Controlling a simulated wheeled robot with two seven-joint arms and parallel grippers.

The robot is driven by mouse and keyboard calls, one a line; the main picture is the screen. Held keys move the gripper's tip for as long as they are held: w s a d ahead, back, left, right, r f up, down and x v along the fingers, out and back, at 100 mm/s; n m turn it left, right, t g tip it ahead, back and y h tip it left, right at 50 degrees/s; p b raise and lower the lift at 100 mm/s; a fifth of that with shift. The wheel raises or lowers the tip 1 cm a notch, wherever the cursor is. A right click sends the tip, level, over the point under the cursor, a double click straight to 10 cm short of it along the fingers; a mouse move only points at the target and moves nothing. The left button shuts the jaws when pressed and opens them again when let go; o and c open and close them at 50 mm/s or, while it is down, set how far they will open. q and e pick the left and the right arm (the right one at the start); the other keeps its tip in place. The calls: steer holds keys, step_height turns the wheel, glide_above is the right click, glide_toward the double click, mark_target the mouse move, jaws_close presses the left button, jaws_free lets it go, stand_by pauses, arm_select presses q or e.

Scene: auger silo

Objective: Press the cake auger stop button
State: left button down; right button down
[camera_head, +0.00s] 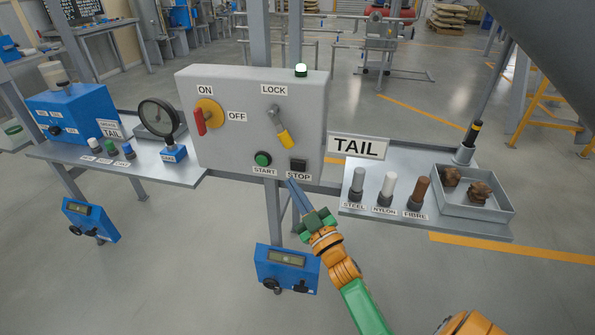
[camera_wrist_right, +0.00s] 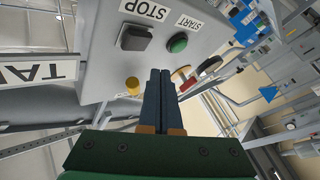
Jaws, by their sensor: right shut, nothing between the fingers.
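The grey control box (camera_head: 230,140) stands in the middle of the head view. Its black square stop button (camera_head: 298,165) sits at the lower right above the STOP label, and the green start button (camera_head: 263,159) is to its left. In the right wrist view the stop button (camera_wrist_right: 135,38) and the start button (camera_wrist_right: 177,43) show past the fingertips. My right gripper (camera_head: 290,183) is shut and empty, its blue fingers pointing up just below the STOP label. The wrist view shows the fingers (camera_wrist_right: 160,75) together, apart from the button. My left gripper is not in view.
A right shelf (camera_head: 350,195) holds the steel, nylon and fibre pieces and a tray (camera_head: 505,207). A left shelf (camera_head: 185,177) holds a magnifier (camera_head: 159,117).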

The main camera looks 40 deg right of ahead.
mark_target(298, 165)
steer(key=shift+w+d+b, duration=0.4)
steer(key=shift+w+d, duration=0.55)
steer(key=shift+d, duration=0.2)
steer(key=shift+w+d, duration=0.1)
stand_by(1.2)
steer(key=shift+w+d, duration=0.2)
steer(key=shift+d, duration=0.05)
